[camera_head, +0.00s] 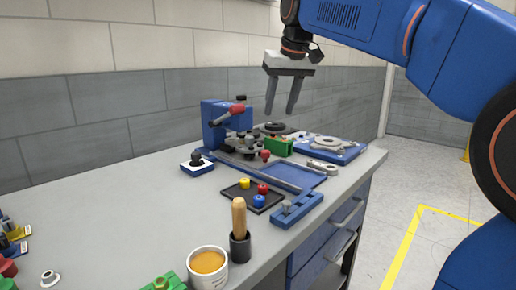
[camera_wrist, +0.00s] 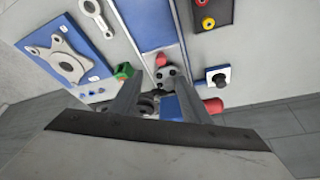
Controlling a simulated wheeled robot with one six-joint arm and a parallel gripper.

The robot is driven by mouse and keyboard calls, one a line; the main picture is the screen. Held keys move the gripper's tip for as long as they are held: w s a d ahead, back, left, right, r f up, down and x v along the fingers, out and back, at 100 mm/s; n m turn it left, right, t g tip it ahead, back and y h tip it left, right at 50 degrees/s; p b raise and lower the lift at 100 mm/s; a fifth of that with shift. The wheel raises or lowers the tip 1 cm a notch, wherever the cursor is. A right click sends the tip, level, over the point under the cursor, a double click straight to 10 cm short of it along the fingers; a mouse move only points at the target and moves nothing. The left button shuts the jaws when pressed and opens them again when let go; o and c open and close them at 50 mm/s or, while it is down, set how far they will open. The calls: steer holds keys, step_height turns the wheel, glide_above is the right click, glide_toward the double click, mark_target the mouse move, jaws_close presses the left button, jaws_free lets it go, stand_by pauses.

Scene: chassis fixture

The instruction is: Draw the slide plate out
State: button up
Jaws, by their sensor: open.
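The blue chassis fixture (camera_head: 213,126) with a red-ended lever (camera_head: 237,109) stands at the back of the bench. At its base is a grey plate with round holes (camera_wrist: 172,77), which I take for the slide plate. A small red knob (camera_head: 265,155) is at its front edge and also shows in the wrist view (camera_wrist: 161,60). A flat blue bed (camera_head: 296,177) with a pale rail stretches in front of it. My gripper (camera_head: 279,112) is open, empty and pointing down above the fixture. In the wrist view its fingers (camera_wrist: 156,84) partly hide the fixture.
A green block (camera_head: 279,146) and a blue tray with a grey flange (camera_head: 326,145) are right of the fixture. A black tray (camera_head: 236,191) with coloured pegs, a blue bracket (camera_head: 297,209), a wooden-handled tool (camera_head: 239,217) and a cup (camera_head: 208,264) are nearer. The bench's left middle is clear.

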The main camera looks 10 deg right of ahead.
mark_target(266, 151)
steer(key=x, duration=1.7)
steer(key=shift+w+a, duration=0.3)
steer(key=shift+w, duration=0.05)
jaws_close()
